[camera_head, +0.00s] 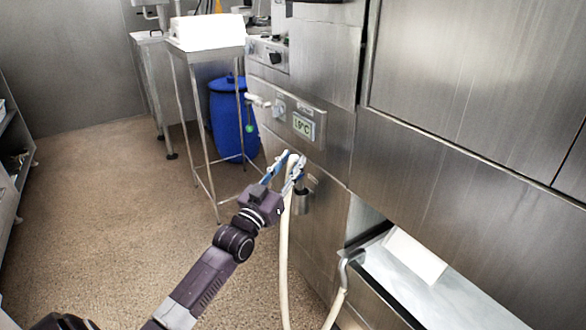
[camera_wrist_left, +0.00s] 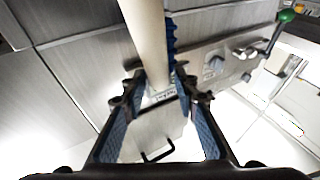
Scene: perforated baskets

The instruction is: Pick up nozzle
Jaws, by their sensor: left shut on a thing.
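The nozzle (camera_head: 299,163) is at the steel wall panel in the head view, with a cream hose (camera_head: 284,255) hanging below it. My left gripper (camera_head: 285,167) reaches up to it from the lower left, and its blue-padded fingers overlap the nozzle. In the left wrist view, the cream hose (camera_wrist_left: 147,35) comes down from the top between the fingers of my left gripper (camera_wrist_left: 160,92). The left gripper is shut on the nozzle; its fingers hide part of the nozzle. My right gripper is not in view.
A steel cup-like holder (camera_head: 303,203) is on the wall just below the nozzle. A control panel with a temperature display (camera_head: 303,127) is above. A blue barrel (camera_head: 229,125) and a steel stand (camera_head: 205,56) are behind. The floor at left is clear.

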